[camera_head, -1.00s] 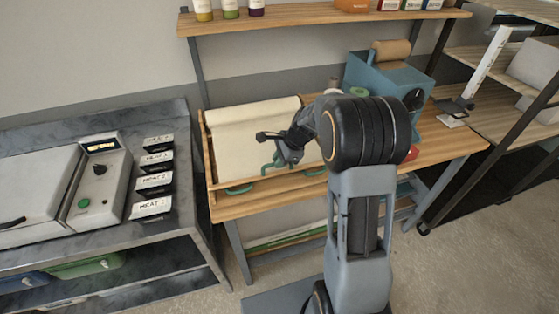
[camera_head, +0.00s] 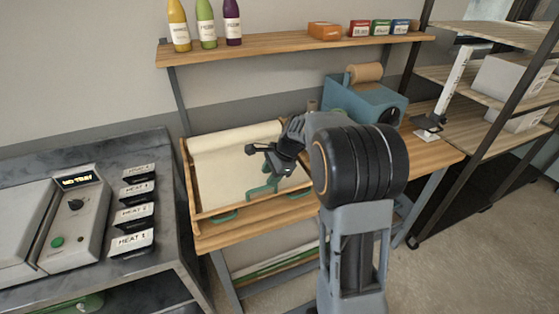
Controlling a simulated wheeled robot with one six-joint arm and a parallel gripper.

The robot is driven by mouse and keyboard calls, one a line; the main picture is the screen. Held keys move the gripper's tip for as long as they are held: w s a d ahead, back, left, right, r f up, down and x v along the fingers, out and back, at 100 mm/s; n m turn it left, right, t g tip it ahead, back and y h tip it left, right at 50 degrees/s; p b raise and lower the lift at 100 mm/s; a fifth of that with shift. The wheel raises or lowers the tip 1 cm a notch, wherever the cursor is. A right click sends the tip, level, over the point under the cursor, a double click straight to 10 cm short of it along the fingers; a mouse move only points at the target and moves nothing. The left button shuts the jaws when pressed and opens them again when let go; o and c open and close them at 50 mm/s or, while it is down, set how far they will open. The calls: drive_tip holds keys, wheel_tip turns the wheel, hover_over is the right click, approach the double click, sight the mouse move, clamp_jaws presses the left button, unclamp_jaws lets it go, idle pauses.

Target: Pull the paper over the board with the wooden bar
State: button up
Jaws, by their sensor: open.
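A cream paper roll (camera_head: 222,137) lies along the back of a wooden-framed board on the bench. Pale cream surface (camera_head: 222,178) fills the frame in front of the roll; I cannot tell where paper ends and board begins. A wooden bar (camera_head: 252,206) runs along the front edge, with green pieces at its left (camera_head: 224,217) and right. A bent green piece (camera_head: 262,188) stands over the pale surface, below my gripper. My gripper (camera_head: 264,158) is open and empty above the board, apart from the bar.
A grey counter (camera_head: 150,280) with a control panel (camera_head: 75,225) and several labelled blocks stands at left. A blue machine (camera_head: 362,103) stands at the back right of the bench. A shelf (camera_head: 285,43) with bottles and boxes hangs above.

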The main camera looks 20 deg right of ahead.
drive_tip(key=v, duration=0.8)
drive_tip(key=shift+d+r+b, duration=0.15)
drive_tip(key=shift+r+b, duration=0.1)
drive_tip(key=shift+b, duration=0.05)
drive_tip(key=s+a+n+t+h, duration=0.1)
drive_tip(key=s+a+n+h, duration=0.1)
drive_tip(key=s+n, duration=0.6)
drive_tip(key=s+a+f+n+t+h, duration=0.1)
drive_tip(key=s+a+n, duration=0.3)
drive_tip(key=s+n, duration=0.5)
drive_tip(key=shift+s+a+f+n+h, duration=0.3)
drive_tip(key=shift+s+h, duration=0.4)
drive_tip(key=shift+s, duration=0.4)
